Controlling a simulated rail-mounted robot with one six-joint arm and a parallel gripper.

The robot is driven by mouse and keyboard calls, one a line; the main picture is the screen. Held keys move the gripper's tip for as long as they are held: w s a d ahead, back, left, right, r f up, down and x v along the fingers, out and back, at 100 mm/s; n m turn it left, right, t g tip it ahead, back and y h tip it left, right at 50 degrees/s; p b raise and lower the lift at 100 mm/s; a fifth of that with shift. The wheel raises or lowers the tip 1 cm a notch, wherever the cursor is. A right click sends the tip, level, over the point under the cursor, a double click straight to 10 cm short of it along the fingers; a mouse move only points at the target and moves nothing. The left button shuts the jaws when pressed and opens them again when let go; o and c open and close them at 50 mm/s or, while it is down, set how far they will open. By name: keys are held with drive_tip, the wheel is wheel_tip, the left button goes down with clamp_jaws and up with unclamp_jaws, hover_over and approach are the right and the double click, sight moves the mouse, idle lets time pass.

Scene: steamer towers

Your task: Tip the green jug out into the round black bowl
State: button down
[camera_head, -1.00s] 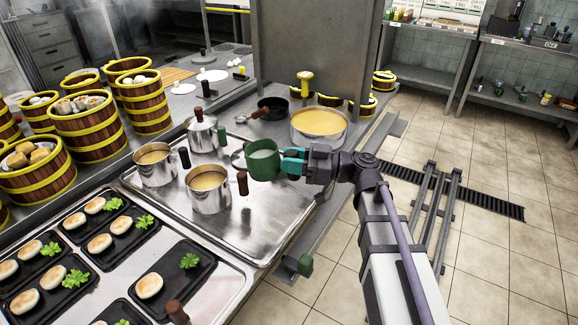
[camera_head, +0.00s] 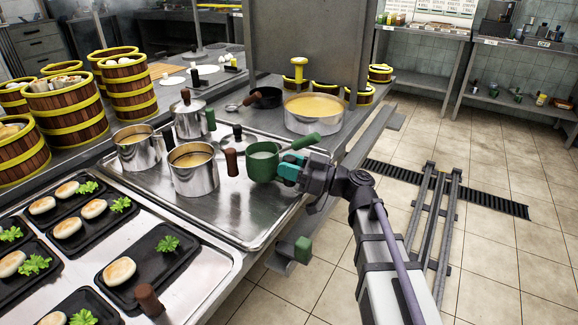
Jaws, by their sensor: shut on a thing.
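The green jug (camera_head: 262,166) is at the right side of the large metal tray, upright, with pale content showing inside its rim. My gripper (camera_head: 287,171), with teal fingers, is shut on the jug at its right side. A green handle (camera_head: 305,142) sticks out to the upper right just behind my fingers. I cannot tell whether the jug's base touches the tray. The round black bowl (camera_head: 266,98) stands farther back on the counter, beyond the tray, left of the wide pot. Its inside is mostly hidden.
Steel pots (camera_head: 193,175) of brownish liquid and a lidded pot (camera_head: 188,118) stand left of the jug. A wide pot of yellow liquid (camera_head: 314,125) stands behind it. A metal tray (camera_head: 225,205) lies below. Black plates with buns fill the front left.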

drive_tip(key=shift+f+b, duration=0.35)
drive_tip(key=shift+f, duration=0.3)
drive_tip(key=shift+f+b, duration=0.5)
drive_tip(key=c, duration=0.7)
unclamp_jaws()
drive_tip(key=shift+c, duration=0.2)
